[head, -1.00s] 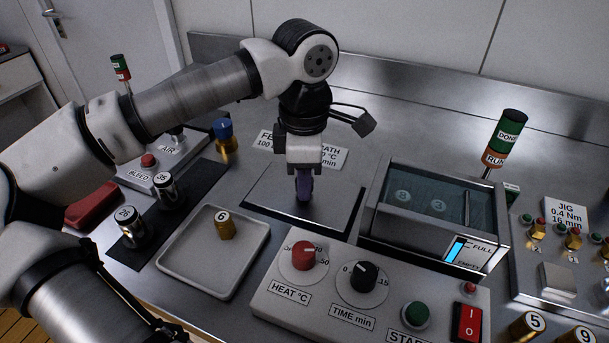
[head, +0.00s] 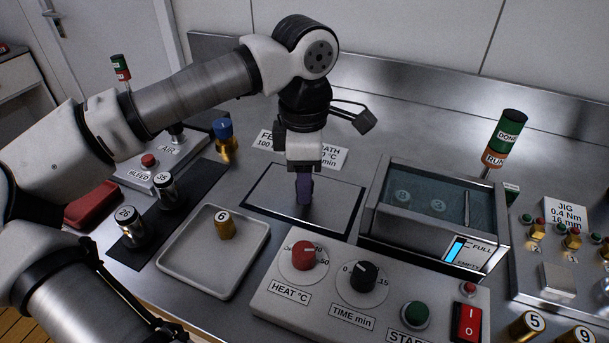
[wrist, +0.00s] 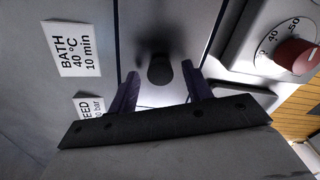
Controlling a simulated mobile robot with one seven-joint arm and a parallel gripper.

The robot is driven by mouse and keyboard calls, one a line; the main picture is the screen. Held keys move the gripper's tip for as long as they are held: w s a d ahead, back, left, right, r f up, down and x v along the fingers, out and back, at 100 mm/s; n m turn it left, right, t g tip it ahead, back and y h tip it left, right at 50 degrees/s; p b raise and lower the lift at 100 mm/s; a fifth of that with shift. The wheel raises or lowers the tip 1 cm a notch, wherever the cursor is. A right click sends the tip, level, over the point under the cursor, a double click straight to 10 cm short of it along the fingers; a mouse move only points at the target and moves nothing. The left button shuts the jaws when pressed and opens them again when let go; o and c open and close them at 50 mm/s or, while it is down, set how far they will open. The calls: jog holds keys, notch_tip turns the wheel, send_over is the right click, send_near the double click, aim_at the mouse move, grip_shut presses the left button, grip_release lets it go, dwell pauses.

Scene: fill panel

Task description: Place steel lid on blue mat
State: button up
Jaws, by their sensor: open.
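The steel lid (head: 335,207) is a flat square plate with a dark border, lying in the worktop at the centre of the head view. Its dark knob (wrist: 160,70) shows in the wrist view between my two fingers. My gripper (head: 304,192) points down over the middle of the lid. In the wrist view my gripper (wrist: 160,88) is open, one finger on each side of the knob; I cannot tell whether either touches it. In the head view the fingers hide the knob. I cannot make out a clearly blue mat in either view.
A pale tray (head: 188,272) with a brass piece marked 6 (head: 225,226) is at front left. A dark strip (head: 192,190) with two cylinders lies beyond it. The control box (head: 330,290) stands in front of the lid, a glass-topped tank (head: 425,210) at its right.

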notch_tip(320, 180, up, 11)
jog(key=shift+r, duration=0.2)
